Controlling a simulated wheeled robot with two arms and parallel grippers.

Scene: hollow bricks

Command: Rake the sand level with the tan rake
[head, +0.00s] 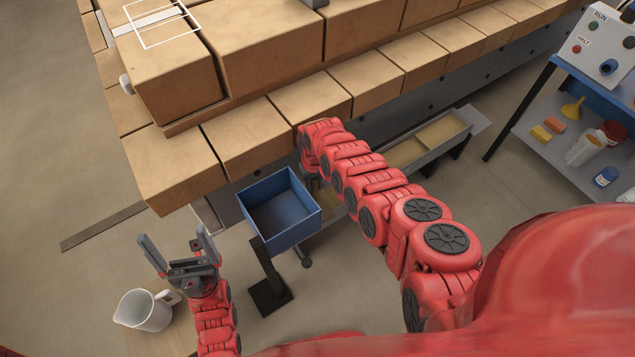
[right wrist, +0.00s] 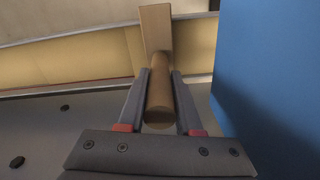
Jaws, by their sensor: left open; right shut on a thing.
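The tan rake (right wrist: 156,28) shows in the right wrist view, its round handle (right wrist: 160,98) between the fingers of my right gripper (right wrist: 160,78), which is shut on it. The rake's block overlaps the tan sand (right wrist: 75,62) and the tray's pale rim (right wrist: 60,18) in that view; I cannot tell whether it touches the sand. In the head view, the long sand tray (head: 424,152) with its sand (head: 440,132) lies right of my right arm, whose gripper is mostly hidden. My left gripper (head: 174,238) is open and empty, left of the blue bin.
The open blue bin (head: 253,224) stands beside my right gripper; a blue wall (right wrist: 270,80) is close in the wrist view. Tan bricks (head: 262,62) line the bench above. A white jug (head: 146,312) is below my left gripper. A shelf (head: 545,150) with bottles stands right.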

